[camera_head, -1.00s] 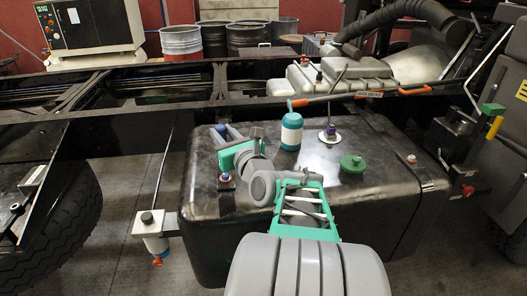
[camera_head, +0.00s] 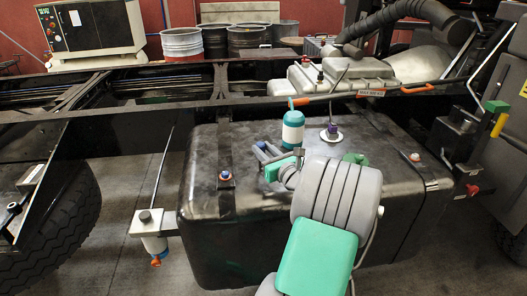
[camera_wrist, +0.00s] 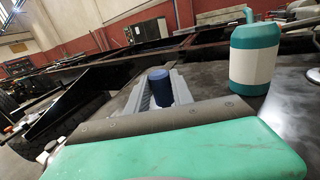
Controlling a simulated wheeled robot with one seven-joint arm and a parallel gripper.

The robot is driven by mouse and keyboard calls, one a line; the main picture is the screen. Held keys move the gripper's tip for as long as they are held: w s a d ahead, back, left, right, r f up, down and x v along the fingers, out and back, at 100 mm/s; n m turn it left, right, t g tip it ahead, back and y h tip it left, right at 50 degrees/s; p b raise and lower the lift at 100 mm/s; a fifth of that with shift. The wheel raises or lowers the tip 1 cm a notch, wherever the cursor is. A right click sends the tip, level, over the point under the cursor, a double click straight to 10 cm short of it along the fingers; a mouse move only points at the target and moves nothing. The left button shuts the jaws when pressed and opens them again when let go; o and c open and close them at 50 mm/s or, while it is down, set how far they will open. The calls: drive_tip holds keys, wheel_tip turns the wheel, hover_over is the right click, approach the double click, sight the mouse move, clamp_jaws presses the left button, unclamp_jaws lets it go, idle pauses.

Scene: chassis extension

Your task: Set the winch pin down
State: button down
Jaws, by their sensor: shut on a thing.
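My gripper (camera_head: 265,150) is over the top of the black tank (camera_head: 205,215), just left of the teal-and-white bottle (camera_head: 292,130). In the wrist view, my gripper's grey fingers (camera_wrist: 158,88) are shut on a dark blue cylinder (camera_wrist: 159,87), which I take to be the winch pin. Only its blue upper part shows clearly; the fingers and wrist hide the rest. I cannot tell whether its lower end touches the tank. The bottle stands upright to the right of the fingers in the wrist view (camera_wrist: 254,62), apart from them.
A green cap (camera_head: 356,158) is partly hidden behind my arm. A red-and-blue fitting (camera_head: 225,177) sits on the tank's left strap. The tank's left top is mostly clear. A dark frame rail (camera_head: 120,122) runs behind.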

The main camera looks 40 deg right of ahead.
drive_tip(key=shift+r, duration=0.15)
drive_tip(key=c, duration=1.1)
unclamp_jaws()
drive_tip(key=v, duration=1.2)
drive_tip(key=shift+b, duration=0.35)
